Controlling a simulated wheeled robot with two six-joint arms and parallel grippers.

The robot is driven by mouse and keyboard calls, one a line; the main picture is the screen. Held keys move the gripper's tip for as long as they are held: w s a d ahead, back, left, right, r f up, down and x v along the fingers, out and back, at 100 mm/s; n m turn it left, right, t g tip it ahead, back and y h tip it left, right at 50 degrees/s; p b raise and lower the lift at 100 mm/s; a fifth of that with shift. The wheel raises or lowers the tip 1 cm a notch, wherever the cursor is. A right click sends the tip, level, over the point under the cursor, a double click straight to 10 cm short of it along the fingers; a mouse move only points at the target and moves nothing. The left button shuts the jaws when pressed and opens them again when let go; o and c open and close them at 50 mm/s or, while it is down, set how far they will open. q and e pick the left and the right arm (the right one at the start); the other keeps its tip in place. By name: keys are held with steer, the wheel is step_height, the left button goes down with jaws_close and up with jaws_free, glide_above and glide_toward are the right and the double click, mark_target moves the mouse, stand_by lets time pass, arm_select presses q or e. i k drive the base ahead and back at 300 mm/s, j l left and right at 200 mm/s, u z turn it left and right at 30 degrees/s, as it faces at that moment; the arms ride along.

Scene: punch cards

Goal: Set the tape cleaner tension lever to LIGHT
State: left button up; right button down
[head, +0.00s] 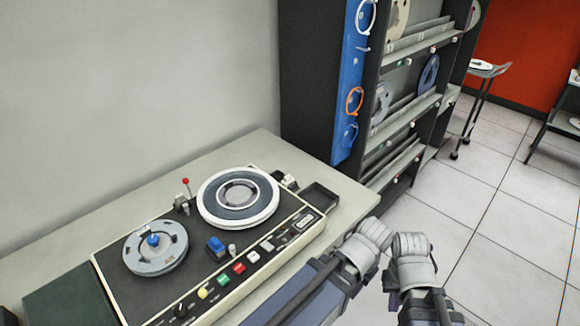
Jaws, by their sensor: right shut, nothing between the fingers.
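The tape machine (105,262) lies on the table with two reels on its dark top. A thin lever with a red ball knob (186,182) stands nearly upright behind and between the reels. I see no readable LIGHT marking, so its setting cannot be told. My right arm folds at the bottom centre. My right gripper (288,306) is low by the machine's front right side, shut and empty, well away from the lever. Its fingertips are hard to make out. My left gripper is out of view.
The larger reel (238,197) and smaller reel (155,247) flank the lever. Coloured buttons (239,268) and a black knob (181,311) line the front panel. A small dark tray (320,197) stands at the right. A tape rack (318,70) rises beyond the table (262,147).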

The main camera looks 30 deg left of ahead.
mark_target(202, 292)
steer(key=k, duration=0.65)
steer(key=u, duration=1.85)
steer(key=k+l, duration=0.15)
steer(key=l, duration=0.2)
steer(key=k+l, duration=0.15)
steer(key=l, duration=0.25)
steer(key=i, duration=0.45)
